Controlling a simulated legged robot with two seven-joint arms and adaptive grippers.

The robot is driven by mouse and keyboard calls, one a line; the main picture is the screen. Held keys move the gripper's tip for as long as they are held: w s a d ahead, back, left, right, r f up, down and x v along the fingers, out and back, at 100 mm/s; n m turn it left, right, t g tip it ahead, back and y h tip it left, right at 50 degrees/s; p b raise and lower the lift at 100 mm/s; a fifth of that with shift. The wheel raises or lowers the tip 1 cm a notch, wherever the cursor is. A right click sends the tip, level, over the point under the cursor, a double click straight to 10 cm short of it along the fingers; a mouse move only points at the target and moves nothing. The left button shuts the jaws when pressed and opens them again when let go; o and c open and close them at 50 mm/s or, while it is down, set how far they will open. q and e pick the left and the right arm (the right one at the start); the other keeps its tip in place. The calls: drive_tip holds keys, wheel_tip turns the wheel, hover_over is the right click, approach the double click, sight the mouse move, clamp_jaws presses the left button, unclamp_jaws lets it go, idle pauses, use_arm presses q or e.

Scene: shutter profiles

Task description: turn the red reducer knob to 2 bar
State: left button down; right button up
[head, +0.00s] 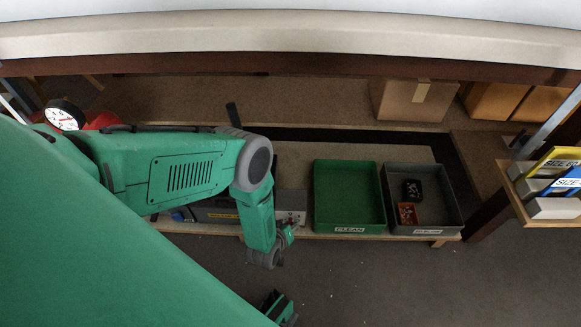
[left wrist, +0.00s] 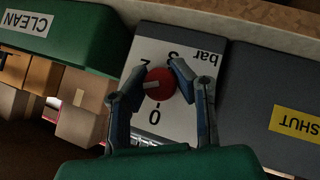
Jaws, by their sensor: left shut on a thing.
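The red reducer knob (left wrist: 160,85) sits on a pale dial plate (left wrist: 192,100) in the left wrist view. The plate shows 0, 2, 3 and "bar", upside down in part. The knob's pale pointer points left, between 0 and 2; the left finger partly covers that side. My left gripper (left wrist: 163,76) is shut on the knob, one finger on each side. In the head view my left gripper (head: 288,234) is at the front of the pale reducer box (head: 291,205); the knob is hidden there. A green and dark part of mine, perhaps the right gripper (head: 278,305), shows at the bottom edge.
A green CLEAN bin (head: 348,180) stands right of the reducer, then a grey bin (head: 451,205) with small boxes. A grey box with a yellow SHUT label (left wrist: 296,122) adjoins the dial plate. A round gauge (head: 65,114) is at far left. Floor in front is free.

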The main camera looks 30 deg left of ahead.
use_arm(q)
drive_tip(key=shift+s+f+m+g+y+b, duration=0.2)
drive_tip(key=shift+m+g+y+b, duration=0.45)
drive_tip(key=shift+y, duration=0.25)
drive_tip(key=m+g+y+b, duration=0.1)
drive_tip(key=g+y+b, duration=0.1)
drive_tip(key=y, duration=0.1)
drive_tip(key=shift+w+m+b, duration=0.1)
drive_tip(key=shift+m+b, duration=0.25)
drive_tip(key=shift+m+g+y, duration=0.25)
drive_tip(key=shift+m+y, duration=0.05)
drive_tip(key=shift+y, duration=0.2)
drive_tip(key=shift+r+m+g+y+b, duration=0.1)
drive_tip(key=shift+m+g+y+b, duration=0.25)
drive_tip(key=shift+m+y, duration=0.25)
drive_tip(key=c, duration=1.3)
unclamp_jaws()
drive_tip(key=v, duration=1.2)
drive_tip(key=shift+w+d, duration=0.1)
drive_tip(key=shift+d, duration=0.15)
